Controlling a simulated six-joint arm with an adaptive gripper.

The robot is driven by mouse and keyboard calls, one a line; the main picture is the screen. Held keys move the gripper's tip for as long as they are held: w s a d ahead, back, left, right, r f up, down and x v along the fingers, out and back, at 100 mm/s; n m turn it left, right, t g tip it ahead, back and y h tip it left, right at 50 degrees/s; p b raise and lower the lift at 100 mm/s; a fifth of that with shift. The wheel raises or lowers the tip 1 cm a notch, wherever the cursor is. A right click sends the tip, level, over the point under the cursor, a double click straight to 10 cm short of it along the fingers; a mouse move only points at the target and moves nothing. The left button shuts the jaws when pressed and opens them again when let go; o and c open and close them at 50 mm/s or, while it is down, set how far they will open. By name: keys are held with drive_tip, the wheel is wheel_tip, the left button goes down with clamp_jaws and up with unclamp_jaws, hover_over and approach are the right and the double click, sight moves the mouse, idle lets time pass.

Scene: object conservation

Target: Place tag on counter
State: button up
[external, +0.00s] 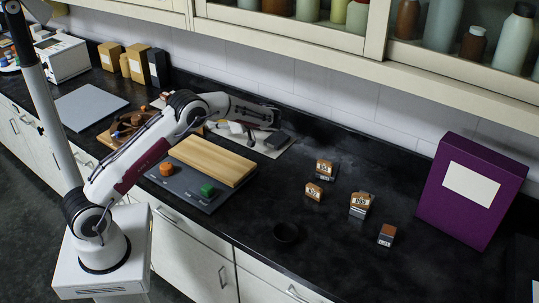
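Several small brown-and-white labelled blocks, which may include the tag, stand on the black counter (310,235). One block (324,168) is at the back and another (313,191) is just in front of it. A larger one (360,204) is to the right, and a small one (386,235) lies nearest the purple box. I cannot tell which is the tag. My gripper (248,136) is above a light mat near the back wall, left of the blocks and apart from them. Its fingers are small and dark, so its opening and any held thing are unclear.
A grey tray (184,195) holds an orange piece (166,169) and a green piece (207,190) beside a wooden board (212,159). A tall purple box (470,190) stands right.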

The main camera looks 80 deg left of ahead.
idle(0.4)
drive_tip(key=w+d+r+m+t+y, duration=0.2)
drive_tip(key=w+r+m+t+y, duration=0.1)
drive_tip(key=w+r+t, duration=0.45)
drive_tip(key=w+d+r+m+t+y, duration=0.25)
drive_tip(key=w+r+t, duration=0.25)
drive_tip(key=w+r, duration=0.5)
drive_tip(key=w+d+r+m+t+h, duration=0.2)
drive_tip(key=d+r+m+t+h, duration=0.3)
drive_tip(key=d, duration=0.6)
drive_tip(key=w+d+r+m+t+h, duration=0.25)
drive_tip(key=d+r+m+t, duration=0.3)
drive_tip(key=d, duration=0.55)
drive_tip(key=s+d+f+m+g+h, duration=0.1)
drive_tip(key=s+d+m+h, duration=0.3)
drive_tip(key=s+d, duration=0.5)
drive_tip(key=s+d+f+m+g+h, duration=0.1)
drive_tip(key=s+d+m+h, duration=0.4)
drive_tip(key=d, duration=0.8)
drive_tip(key=s+f+m+g, duration=0.1)
drive_tip(key=s+f+g, duration=0.2)
drive_tip(key=s, duration=0.9)
drive_tip(key=s+d+f+m+g+y, duration=0.1)
drive_tip(key=s+f+g, duration=0.1)
drive_tip(key=s+f, duration=0.7)
drive_tip(key=s, duration=0.3)
drive_tip(key=shift+s+d+g, duration=0.3)
drive_tip(key=shift+s+g, duration=0.1)
